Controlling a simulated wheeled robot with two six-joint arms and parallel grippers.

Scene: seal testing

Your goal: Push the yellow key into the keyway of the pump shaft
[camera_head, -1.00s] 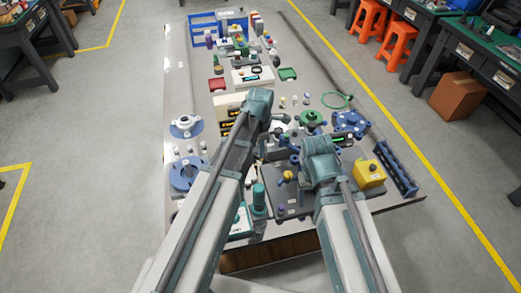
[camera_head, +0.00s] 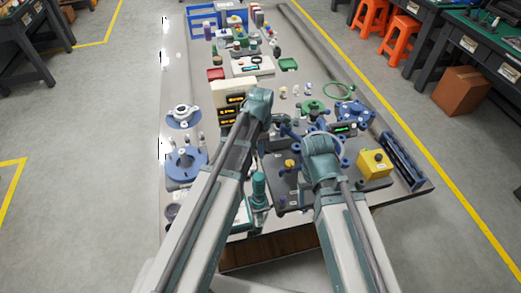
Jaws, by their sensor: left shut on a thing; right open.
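My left arm's wrist (camera_head: 258,103) is over the middle of the bench, and its dark gripper (camera_head: 268,143) points down beside it. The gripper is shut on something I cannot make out. My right arm's wrist (camera_head: 322,152) is a little to the right and nearer. Its open jaws are mostly hidden under the wrist. A pale, blue-edged round part shows around that wrist, and I cannot tell if it belongs to the pump. A dark plate (camera_head: 294,197) lies beneath, with a yellow-topped post (camera_head: 290,164) on it. I cannot make out the yellow key, pump shaft or keyway.
A yellow box (camera_head: 375,163) and a dark blue rack (camera_head: 402,160) stand at the right. A teal bottle (camera_head: 259,188) stands close to my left arm. Cream boxes (camera_head: 228,92) are behind it. Flanged parts (camera_head: 186,165) line the left side. The bench behind is crowded.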

